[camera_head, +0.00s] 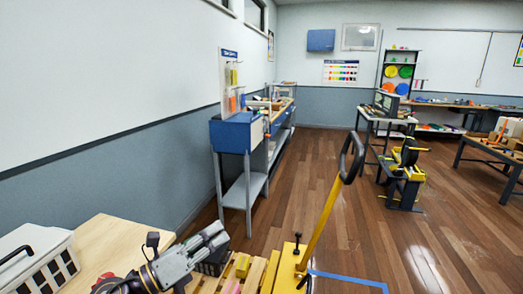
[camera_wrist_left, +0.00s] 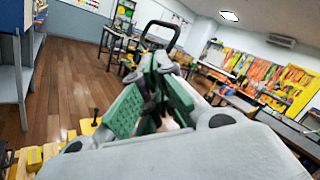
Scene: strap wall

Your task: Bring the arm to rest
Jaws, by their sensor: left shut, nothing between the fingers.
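My left gripper (camera_head: 217,237) is at the bottom of the head view, left of a cart with a yellow lever. Its grey fingers are shut and point right and slightly up, with nothing held. In the left wrist view the green-padded fingers (camera_wrist_left: 156,85) come together at the middle, and no object shows between them. The gripper is in the air; how far it is above the things below cannot be told. My right gripper is not in view.
A yellow lever (camera_head: 322,222) with a black loop handle (camera_head: 352,157) rises close to the right of the gripper. Yellow blocks (camera_head: 243,265) lie below it. A wooden tabletop (camera_head: 112,243) with a white crate (camera_head: 38,258) is at left. The wooden floor (camera_head: 400,240) is open at right.

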